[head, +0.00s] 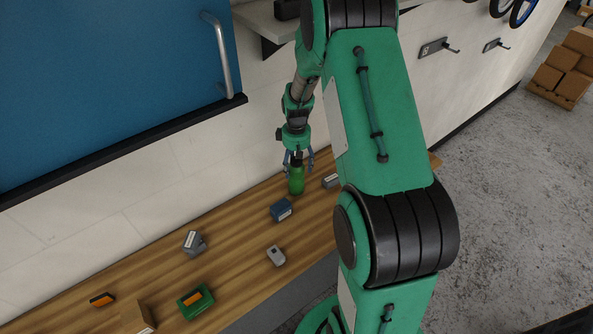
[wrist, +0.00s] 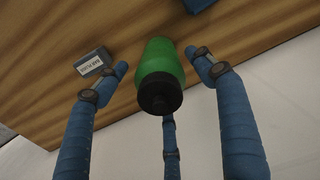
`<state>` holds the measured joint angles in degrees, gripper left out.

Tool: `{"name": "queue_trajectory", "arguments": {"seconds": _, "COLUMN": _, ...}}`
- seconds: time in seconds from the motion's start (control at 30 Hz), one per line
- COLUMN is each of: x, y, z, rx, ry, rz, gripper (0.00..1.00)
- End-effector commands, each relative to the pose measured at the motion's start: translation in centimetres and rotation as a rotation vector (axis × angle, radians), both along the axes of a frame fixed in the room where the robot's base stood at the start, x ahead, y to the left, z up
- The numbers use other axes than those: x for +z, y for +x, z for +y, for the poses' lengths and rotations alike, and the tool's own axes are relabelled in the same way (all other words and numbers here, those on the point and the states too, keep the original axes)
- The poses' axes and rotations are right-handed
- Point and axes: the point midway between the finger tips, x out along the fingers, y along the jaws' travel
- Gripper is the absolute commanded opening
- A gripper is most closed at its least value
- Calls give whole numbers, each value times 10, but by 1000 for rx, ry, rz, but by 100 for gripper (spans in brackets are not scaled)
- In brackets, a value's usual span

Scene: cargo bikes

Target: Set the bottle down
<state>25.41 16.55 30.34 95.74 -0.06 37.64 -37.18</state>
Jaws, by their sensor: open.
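A green bottle (head: 296,181) with a black cap stands upright on the wooden bench, near the wall. It also shows in the wrist view (wrist: 160,68), its black cap towards the camera. My gripper (head: 298,157) is above and around the top of the bottle. In the wrist view my gripper (wrist: 165,80) has its blue fingers spread, with gaps between them and the bottle on the left and right. A third finger lies behind the cap, and I cannot tell whether it touches. My arm hides part of the bench to the right.
On the wooden bench (head: 240,232) are a blue box (head: 281,210), a grey box (head: 331,181) close to the bottle, another grey item (head: 194,243), a small grey device (head: 276,256) and a green tray (head: 187,304). A blue cabinet (head: 100,80) hangs on the wall.

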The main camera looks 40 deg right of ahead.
Motion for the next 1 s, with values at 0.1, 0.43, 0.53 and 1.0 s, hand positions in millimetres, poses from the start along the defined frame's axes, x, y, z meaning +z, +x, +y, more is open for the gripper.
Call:
{"name": "queue_trajectory", "arguments": {"seconds": 0.1, "x": 13, "y": 0, "z": 0, "rx": 0, "ry": 0, "rz": 0, "gripper": 69}}
{"name": "queue_trajectory", "arguments": {"seconds": 0.43, "x": 24, "y": 0, "z": 0, "rx": 0, "ry": 1, "rz": 1, "gripper": 69}}
{"name": "queue_trajectory", "arguments": {"seconds": 0.53, "x": 24, "y": 0, "z": 0, "rx": 0, "ry": 1, "rz": 1, "gripper": 69}}
{"name": "queue_trajectory", "arguments": {"seconds": 1.0, "x": 24, "y": 0, "z": 0, "rx": 0, "ry": 1, "rz": 1, "gripper": 69}}
